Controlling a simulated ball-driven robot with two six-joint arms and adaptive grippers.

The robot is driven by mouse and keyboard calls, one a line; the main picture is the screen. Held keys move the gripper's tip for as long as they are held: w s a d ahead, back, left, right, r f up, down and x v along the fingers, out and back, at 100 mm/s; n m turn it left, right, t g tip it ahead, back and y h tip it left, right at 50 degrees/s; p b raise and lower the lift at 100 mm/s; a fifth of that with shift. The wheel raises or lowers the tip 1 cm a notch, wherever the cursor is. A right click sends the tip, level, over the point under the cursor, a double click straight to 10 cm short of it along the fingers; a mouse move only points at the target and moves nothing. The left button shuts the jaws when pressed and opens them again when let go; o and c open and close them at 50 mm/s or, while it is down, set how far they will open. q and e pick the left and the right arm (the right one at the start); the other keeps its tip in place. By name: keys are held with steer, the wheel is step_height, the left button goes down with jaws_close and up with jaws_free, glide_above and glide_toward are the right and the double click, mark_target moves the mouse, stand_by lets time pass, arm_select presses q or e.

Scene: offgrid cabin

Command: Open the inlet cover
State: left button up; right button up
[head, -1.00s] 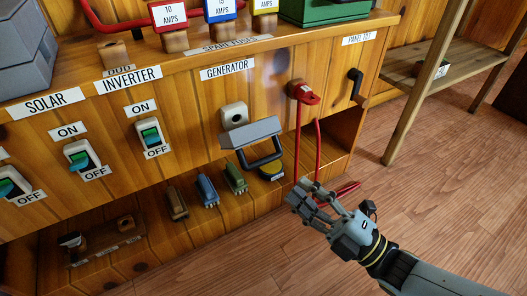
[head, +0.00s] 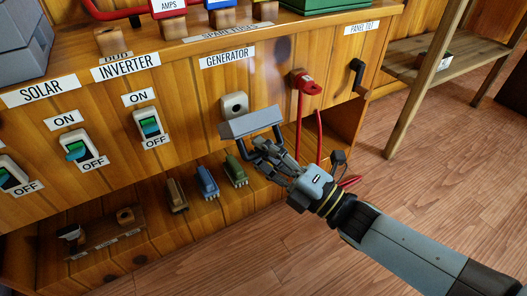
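The inlet cover is a grey flap (head: 250,123) with a dark loop handle (head: 280,136), on the wooden panel under the GENERATOR label (head: 227,57). It sits just below a pale round fitting (head: 234,105). My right gripper (head: 268,158) is at the handle, its fingers overlapping the lower part of the loop and hiding some of it. I cannot tell whether the fingers are closed on the handle or only beside it. My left gripper is not in view.
A red cable (head: 319,130) hangs from a red plug (head: 306,84) right of the cover. A dark crank handle (head: 356,74) is farther right. Several plugs, including a blue one (head: 207,182) and a green one (head: 236,171), stand on the lower shelf. Switches (head: 149,124) line the panel's left.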

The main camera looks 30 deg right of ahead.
steer(key=shift+c, duration=0.2)
jaws_close()
steer(key=shift+f, duration=0.15)
stand_by(0.3)
